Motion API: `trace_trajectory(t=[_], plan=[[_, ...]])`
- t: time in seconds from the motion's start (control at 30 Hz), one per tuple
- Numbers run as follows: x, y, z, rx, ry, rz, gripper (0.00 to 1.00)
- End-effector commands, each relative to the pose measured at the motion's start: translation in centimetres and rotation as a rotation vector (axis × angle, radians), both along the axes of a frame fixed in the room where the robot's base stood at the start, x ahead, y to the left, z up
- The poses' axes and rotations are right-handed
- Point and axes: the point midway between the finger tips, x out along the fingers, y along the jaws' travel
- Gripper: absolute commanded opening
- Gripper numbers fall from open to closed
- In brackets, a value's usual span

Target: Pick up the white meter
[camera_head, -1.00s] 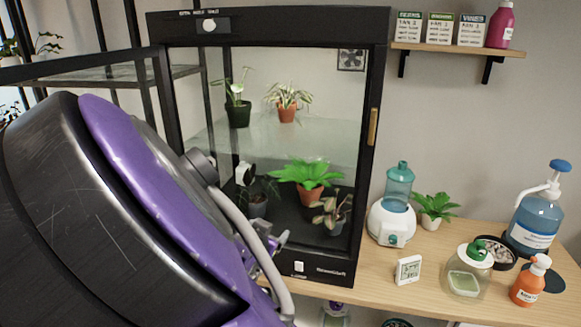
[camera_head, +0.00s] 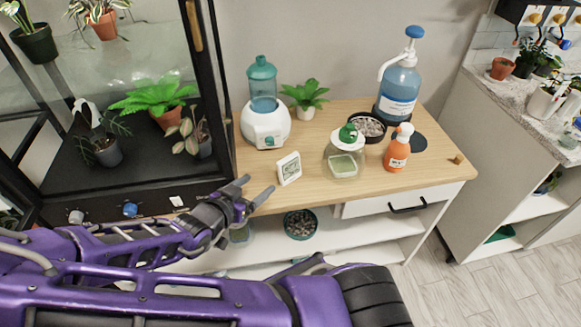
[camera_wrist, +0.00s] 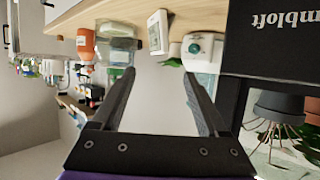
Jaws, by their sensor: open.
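The white meter (camera_head: 289,168) is a small square device with a grey display. It stands upright on the wooden tabletop, in front of the white humidifier with the teal tank. My gripper (camera_head: 255,192) is open and empty, just left of the meter and a little nearer the camera, by the table's front edge.
The humidifier (camera_head: 265,125) stands close behind the meter. A glass jar (camera_head: 345,160), an orange bottle (camera_head: 398,150) and a blue pump bottle (camera_head: 398,85) stand to the right. The black-framed glass cabinet (camera_head: 215,85) is at the left. Bare tabletop (camera_head: 320,195) lies in front.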

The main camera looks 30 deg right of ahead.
Motion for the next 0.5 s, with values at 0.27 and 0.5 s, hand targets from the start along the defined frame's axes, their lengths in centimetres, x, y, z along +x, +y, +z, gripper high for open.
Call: trace_trajectory(t=[0.27, 0.5], plan=[[2.8, -4.0, -2.3, -0.004, 0.001, -0.002, 0.77], [4.6, -6.7, -3.5, 0.0, 0.001, -0.004, 0.77]])
